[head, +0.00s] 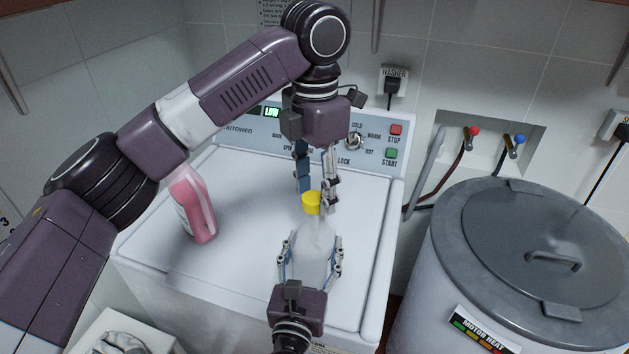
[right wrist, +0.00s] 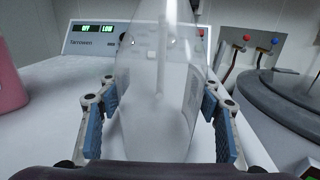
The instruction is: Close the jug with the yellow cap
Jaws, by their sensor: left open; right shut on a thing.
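The translucent whitish jug (head: 312,240) stands on the washer's white lid, roughly upright. The yellow cap (head: 311,203) is at the jug's mouth; I cannot tell how firmly it is seated. My left gripper (head: 317,192) points down from above, open, with its fingertips close around the cap; contact is unclear. My right gripper (head: 311,260) is shut on the jug's body from the near side, one finger on each side. The right wrist view shows the jug (right wrist: 160,85) between the blue-padded fingers of my right gripper (right wrist: 160,118); its top and the cap are out of that frame.
A pink bottle (head: 192,206) stands on the left of the washer lid (head: 240,262). The control panel (head: 385,150) rises behind. A large grey-lidded drum (head: 480,240) stands to the right. The lid between bottle and jug is clear.

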